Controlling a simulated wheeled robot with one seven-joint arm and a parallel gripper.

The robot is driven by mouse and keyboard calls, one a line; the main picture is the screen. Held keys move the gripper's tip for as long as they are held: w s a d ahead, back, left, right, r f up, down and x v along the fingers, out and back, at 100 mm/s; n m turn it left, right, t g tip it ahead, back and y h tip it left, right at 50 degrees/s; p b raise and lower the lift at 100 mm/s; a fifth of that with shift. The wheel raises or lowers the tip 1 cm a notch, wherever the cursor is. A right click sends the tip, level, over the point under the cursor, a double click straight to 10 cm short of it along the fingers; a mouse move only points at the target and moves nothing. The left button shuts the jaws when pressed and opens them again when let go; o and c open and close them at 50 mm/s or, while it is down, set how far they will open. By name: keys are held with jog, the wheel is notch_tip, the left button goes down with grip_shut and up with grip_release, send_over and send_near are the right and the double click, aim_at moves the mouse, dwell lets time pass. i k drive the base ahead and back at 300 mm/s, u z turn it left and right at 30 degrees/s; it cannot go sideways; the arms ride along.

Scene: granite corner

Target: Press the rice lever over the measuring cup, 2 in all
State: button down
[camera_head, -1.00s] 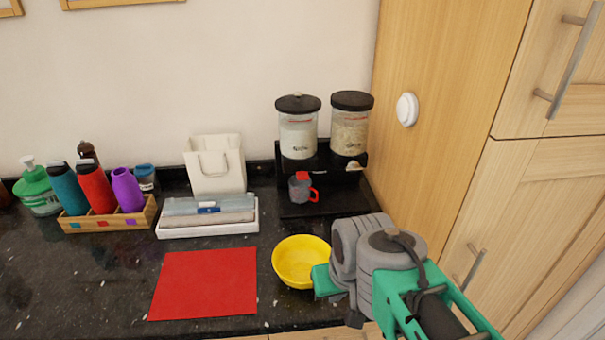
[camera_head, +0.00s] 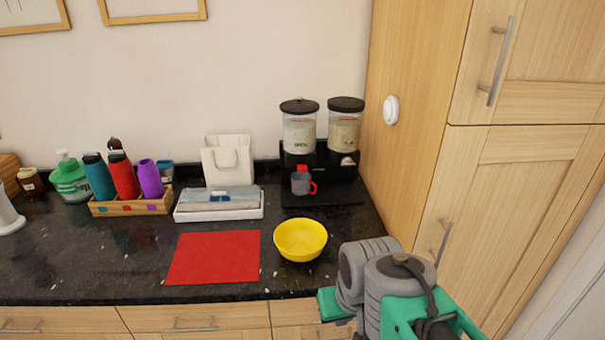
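A black dispenser stand (camera_head: 330,188) stands at the back right of the counter with two clear jars with black lids. The left jar (camera_head: 299,134) holds pale contents, and the right jar (camera_head: 344,132) holds beige grains that look like rice. A red lever (camera_head: 302,168) shows under the left jar and a light-coloured lever (camera_head: 347,161) under the right jar. A grey cup with a red handle (camera_head: 300,184) is below the left jar, under the red lever. My arm shows at the lower right in front of the counter; my gripper's fingertips are not visible.
A yellow bowl (camera_head: 300,240) and a red mat (camera_head: 213,258) lie in front of the stand. A white tray (camera_head: 220,213), a white bag (camera_head: 228,160) and a wooden bottle box (camera_head: 131,206) are left. A tall wooden cabinet (camera_head: 415,130) bounds the right side.

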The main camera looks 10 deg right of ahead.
aim_at(301, 168)
jog(key=u, duration=1.1)
jog(key=i, duration=0.35)
jog(key=u, duration=0.85)
